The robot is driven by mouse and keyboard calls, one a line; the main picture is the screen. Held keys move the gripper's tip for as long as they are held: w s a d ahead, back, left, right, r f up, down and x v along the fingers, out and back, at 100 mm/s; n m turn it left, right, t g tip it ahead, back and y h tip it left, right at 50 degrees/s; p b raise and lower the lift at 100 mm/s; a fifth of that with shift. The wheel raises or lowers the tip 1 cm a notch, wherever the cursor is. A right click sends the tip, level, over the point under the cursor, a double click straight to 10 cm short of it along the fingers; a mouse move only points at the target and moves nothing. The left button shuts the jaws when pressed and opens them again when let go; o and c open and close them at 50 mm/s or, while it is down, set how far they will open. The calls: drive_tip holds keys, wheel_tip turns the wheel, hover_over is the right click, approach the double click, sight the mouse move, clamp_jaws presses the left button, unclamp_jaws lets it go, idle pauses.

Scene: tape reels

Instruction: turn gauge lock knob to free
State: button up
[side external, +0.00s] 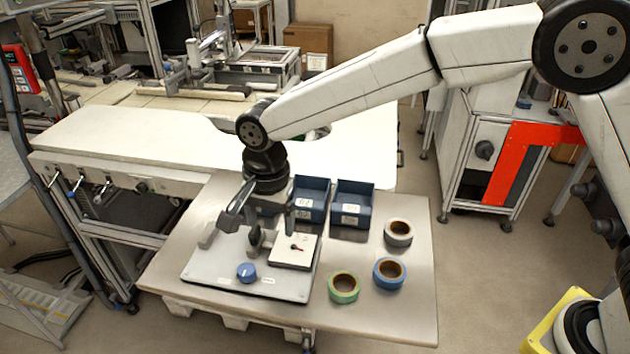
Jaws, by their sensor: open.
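A blue lock knob (246,272) sits on the front part of a light grey gauge plate (205,268), between two small white labels whose text is too small to read. A white gauge dial (296,249) with a red-and-dark pointer stands on the right part of the plate. My gripper (258,235) points down above the rear of the plate, behind the knob and left of the dial. Its fingers are apart, and I see nothing between them. It is clear of the knob. Which way the knob is set cannot be told.
Green (343,288), blue (389,273) and grey (398,233) tape reels lie right of the plate on the metal table (415,315). Two dark blue bins (352,203) stand behind, near my wrist. The table's front right is clear.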

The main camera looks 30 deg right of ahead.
drive_tip(key=m, duration=0.2)
hover_over(246, 269)
drive_tip(key=shift+f, duration=3.85)
drive_tip(key=shift+c, duration=0.2)
clamp_jaws()
